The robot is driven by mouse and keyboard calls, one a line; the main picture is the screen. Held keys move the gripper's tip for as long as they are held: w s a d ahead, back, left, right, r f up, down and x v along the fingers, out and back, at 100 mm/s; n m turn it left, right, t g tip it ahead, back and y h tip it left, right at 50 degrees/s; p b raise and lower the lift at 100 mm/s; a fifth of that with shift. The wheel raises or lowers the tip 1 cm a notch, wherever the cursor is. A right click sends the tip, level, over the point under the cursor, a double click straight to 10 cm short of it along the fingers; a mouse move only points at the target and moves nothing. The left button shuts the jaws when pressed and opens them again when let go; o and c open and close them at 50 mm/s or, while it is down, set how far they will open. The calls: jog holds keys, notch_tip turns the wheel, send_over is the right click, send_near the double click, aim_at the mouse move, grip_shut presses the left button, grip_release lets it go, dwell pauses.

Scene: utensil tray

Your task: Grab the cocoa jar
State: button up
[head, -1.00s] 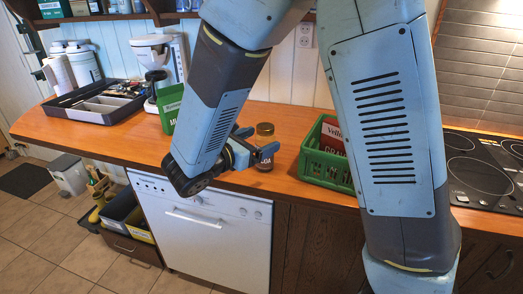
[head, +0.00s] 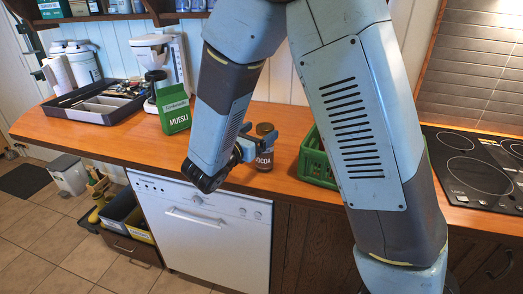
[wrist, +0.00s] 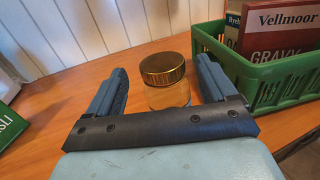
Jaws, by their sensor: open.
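The cocoa jar (head: 265,157) stands upright on the wooden counter, with a dark gold lid and a dark label partly hidden in the head view. In the wrist view the jar (wrist: 167,92) shows a shiny gold lid and a glassy body. My gripper (head: 261,132) is open around the jar. In the wrist view my gripper (wrist: 163,72) has one finger left of the jar and one right of it. A gap shows on the left side; the right finger looks closer. I cannot tell whether it touches.
A green crate (wrist: 265,68) with boxes, one labelled Vellmoor, stands close to the right of the jar. A green muesli box (head: 174,114) is to the left. A coffee maker (head: 158,60) and a utensil tray (head: 72,117) are farther left; a hob (head: 475,172) is right.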

aim_at(268, 124)
jog(key=shift+x, duration=2.65)
jog(key=shift+f, duration=0.1)
jog(key=shift+c, duration=0.4)
jog(key=shift+s, duration=0.1)
grip_shut()
